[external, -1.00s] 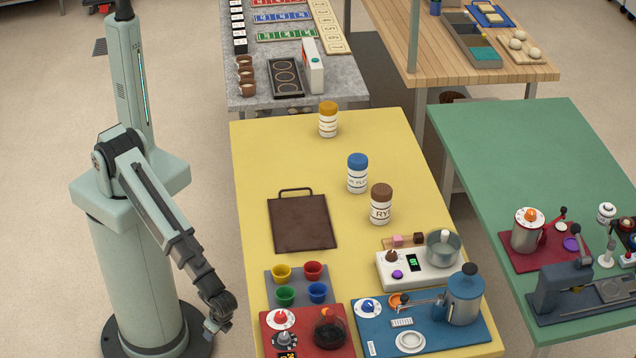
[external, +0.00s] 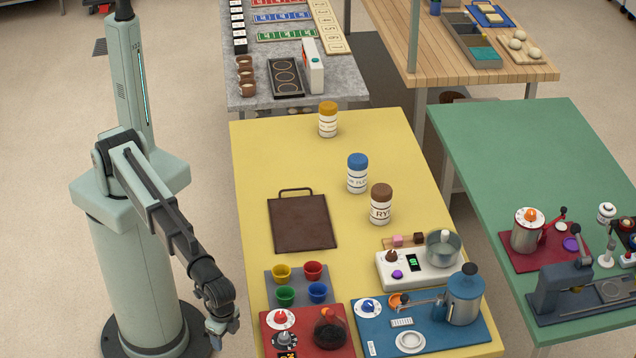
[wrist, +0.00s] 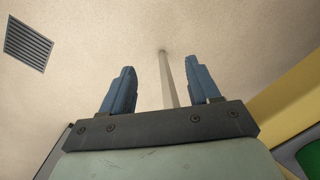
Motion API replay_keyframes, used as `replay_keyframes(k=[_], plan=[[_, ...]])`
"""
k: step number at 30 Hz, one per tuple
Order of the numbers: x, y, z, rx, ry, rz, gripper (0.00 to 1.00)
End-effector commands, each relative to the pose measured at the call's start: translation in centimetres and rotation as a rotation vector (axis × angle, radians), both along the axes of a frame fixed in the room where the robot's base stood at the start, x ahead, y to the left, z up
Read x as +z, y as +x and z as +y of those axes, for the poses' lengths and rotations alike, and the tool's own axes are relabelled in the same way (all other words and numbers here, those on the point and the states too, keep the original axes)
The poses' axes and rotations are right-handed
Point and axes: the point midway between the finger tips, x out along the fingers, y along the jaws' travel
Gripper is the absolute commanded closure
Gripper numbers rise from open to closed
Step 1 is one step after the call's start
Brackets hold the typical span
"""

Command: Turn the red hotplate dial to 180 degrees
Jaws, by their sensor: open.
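The red hotplate (external: 268,347) sits at the front left corner of the yellow table. A red dial (external: 281,317) on a white round scale is at its back left; the scale marks are too small to read. A dark flask (external: 329,331) stands on the hotplate's right part. My gripper (external: 218,337) hangs left of the table edge, apart from the dial. In the wrist view my gripper (wrist: 161,90) has its two blue fingers spread, with nothing between them.
A grey tray with yellow, red, green and blue cups (external: 285,294) lies just behind the hotplate. A blue station (external: 470,338) with its own blue dial (external: 367,308) is close on the right. Floor lies between my base and the yellow table (external: 250,220).

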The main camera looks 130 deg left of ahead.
Motion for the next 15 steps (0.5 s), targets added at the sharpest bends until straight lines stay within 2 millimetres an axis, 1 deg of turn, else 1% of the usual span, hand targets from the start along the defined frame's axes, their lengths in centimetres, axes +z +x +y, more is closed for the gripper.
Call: replay_keyframes(k=[1, 4, 7, 11, 12, 15], plan=[[1.9, 1.4, -0.3, 0.014, -0.004, -0.014, 0.39], [5.4, 3.5, -0.2, 0.047, -0.011, -0.036, 0.39], [9.0, 5.6, 0.5, 0.087, -0.016, -0.055, 0.39], [14.0, 8.4, 2.3, 0.148, -0.025, -0.078, 0.39], [15.5, 9.3, 3.1, 0.168, -0.028, -0.085, 0.39], [19.0, 11.0, 4.9, 0.213, -0.032, -0.100, 0.39]])
